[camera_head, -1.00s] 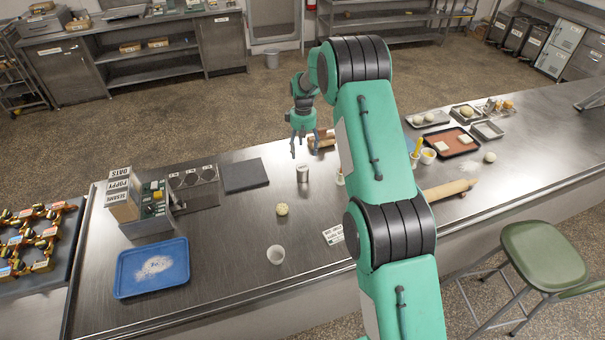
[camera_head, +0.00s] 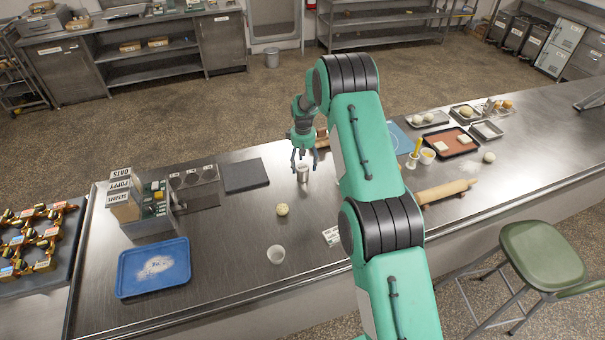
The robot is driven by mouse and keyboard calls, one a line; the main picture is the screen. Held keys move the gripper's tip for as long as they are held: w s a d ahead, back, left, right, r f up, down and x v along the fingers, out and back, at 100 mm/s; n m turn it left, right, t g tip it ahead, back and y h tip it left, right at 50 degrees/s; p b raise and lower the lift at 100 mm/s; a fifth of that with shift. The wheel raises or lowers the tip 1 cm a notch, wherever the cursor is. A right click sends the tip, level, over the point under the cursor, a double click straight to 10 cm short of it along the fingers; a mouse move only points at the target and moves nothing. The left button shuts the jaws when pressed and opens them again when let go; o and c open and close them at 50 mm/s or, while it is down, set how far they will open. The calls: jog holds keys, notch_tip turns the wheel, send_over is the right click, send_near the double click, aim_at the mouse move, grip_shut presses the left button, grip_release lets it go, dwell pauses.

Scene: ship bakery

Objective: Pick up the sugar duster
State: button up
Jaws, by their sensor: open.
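A small metal cylinder (camera_head: 303,177), which looks like the sugar duster, stands upright on the steel counter near the middle. My gripper (camera_head: 304,165) is open and points down at its top. One finger shows on each side of the upper part of the cylinder. I cannot tell whether the fingers touch it or how they line up in depth.
A dark mat (camera_head: 246,175) and a metal bin (camera_head: 194,186) lie left. A rolling pin (camera_head: 448,191) lies right of my arm. The counter around the cylinder is mostly clear.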

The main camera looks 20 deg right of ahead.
aim_at(303, 167)
jog(key=shift+f, duration=0.1)
jog(key=shift+s+a+f+p, duration=0.1)
jog(key=shift+f+p, duration=0.25)
jog(key=shift+f, duration=0.9)
jog(key=shift+a+f+p, duration=0.1)
jog(key=shift+f+p, duration=0.2)
jog(key=shift+f, duration=0.9)
jog(key=c, duration=1.4)
